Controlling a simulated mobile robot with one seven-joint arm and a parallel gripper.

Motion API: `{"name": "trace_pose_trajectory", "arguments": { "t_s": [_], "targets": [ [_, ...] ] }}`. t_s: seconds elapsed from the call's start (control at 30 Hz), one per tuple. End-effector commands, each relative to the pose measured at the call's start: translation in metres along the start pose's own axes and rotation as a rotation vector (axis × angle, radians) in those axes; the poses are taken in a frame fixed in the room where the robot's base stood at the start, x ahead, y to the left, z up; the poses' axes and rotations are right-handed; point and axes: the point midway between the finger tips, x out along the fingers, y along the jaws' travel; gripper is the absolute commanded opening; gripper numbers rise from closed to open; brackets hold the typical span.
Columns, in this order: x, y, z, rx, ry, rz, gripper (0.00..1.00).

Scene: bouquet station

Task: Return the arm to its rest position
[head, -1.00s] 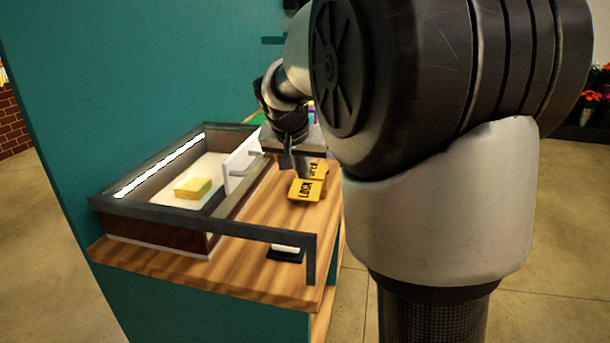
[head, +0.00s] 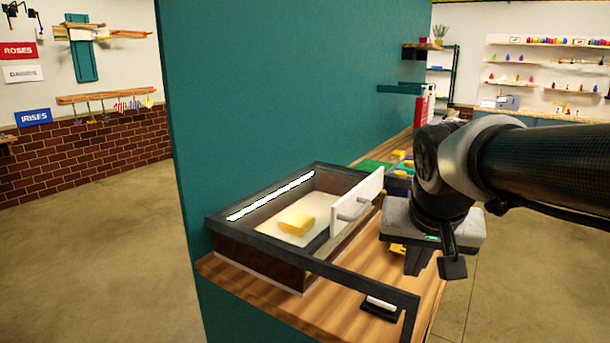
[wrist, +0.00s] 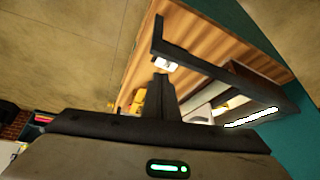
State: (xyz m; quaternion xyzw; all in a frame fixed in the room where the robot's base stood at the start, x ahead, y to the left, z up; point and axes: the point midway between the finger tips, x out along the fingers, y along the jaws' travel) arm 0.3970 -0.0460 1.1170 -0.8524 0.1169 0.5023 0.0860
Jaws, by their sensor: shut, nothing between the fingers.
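My gripper (head: 417,263) is shut and empty, pointing down above the wooden counter in the head view. It hangs to the right of the dark-framed case, apart from it. In the wrist view its closed fingers (wrist: 162,92) stand in front of the counter, with nothing between them. My arm reaches in from the right edge of the head view. The yellow lock sign (head: 397,248) lies on the counter, mostly hidden behind my gripper.
The dark-framed case (head: 262,240) holds a yellow block (head: 297,223); its white handled panel (head: 357,207) stands upright close to my gripper. A black-and-white item (head: 381,307) lies near the counter's (head: 335,318) front. A teal wall (head: 265,90) rises behind. Open floor lies left.

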Motion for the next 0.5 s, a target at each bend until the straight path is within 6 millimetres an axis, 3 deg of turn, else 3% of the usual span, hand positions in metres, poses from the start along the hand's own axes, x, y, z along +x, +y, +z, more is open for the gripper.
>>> {"name": "trace_pose_trajectory", "arguments": {
  "t_s": [0.1,0.4,0.43,0.5],
  "targets": [
    [-0.019,-0.002,0.045,-0.082,-0.005,-0.044,0.0],
    [-0.034,-0.006,0.13,-0.252,-0.01,-0.108,0.0],
    [-0.035,-0.006,0.138,-0.268,-0.009,-0.112,0.0],
    [-0.057,-0.007,0.125,-0.272,-0.012,-0.114,0.0]
  ]
}}
